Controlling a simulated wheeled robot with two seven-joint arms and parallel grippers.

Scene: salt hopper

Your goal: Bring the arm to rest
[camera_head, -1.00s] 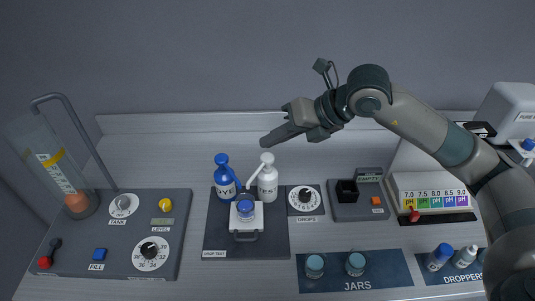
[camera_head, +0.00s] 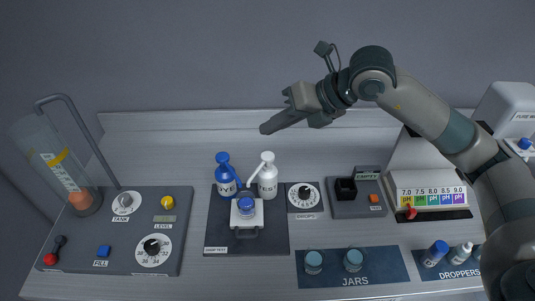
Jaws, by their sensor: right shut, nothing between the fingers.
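My right arm comes in from the right edge and reaches left over the back of the bench. My right gripper (camera_head: 273,126) is shut and empty, held in the air above and behind the white bottle (camera_head: 268,178). It touches nothing that I can see. My left gripper does not show.
Below stand a blue bottle (camera_head: 226,178), a small blue-topped jar on a white holder (camera_head: 247,213) and a drops dial (camera_head: 304,195). A tank panel (camera_head: 115,250) with a tall clear cylinder (camera_head: 58,170) is at left. Jars (camera_head: 353,260), droppers (camera_head: 434,254) and a pH chart (camera_head: 432,197) are at right.

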